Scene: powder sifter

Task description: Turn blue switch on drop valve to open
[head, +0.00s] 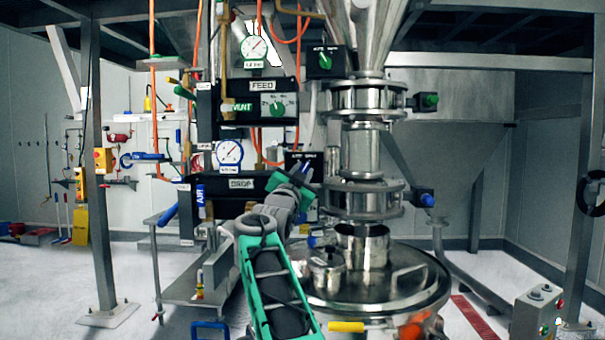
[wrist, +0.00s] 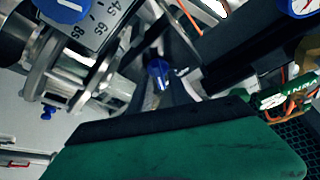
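The black DROP panel (head: 228,184) stands left of the steel column in the head view. My gripper (head: 296,182) is in front of its right end and hides that part, so no blue switch shows there. In the wrist view, a blue dial (wrist: 62,8) with a white line sits on a grey plate with scale marks, cut by the upper left edge. I cannot tell whether my gripper touches it. A green part of my gripper (wrist: 180,145) fills the bottom of that view. Its fingertips are not clear in either view.
The FEED panel (head: 255,102) with a green knob (head: 277,108) is above. A blue knob (head: 427,200) sits on the column's right side. A second blue knob (wrist: 158,72) shows in the wrist view. The round steel drum lid (head: 400,285) with pots is below right.

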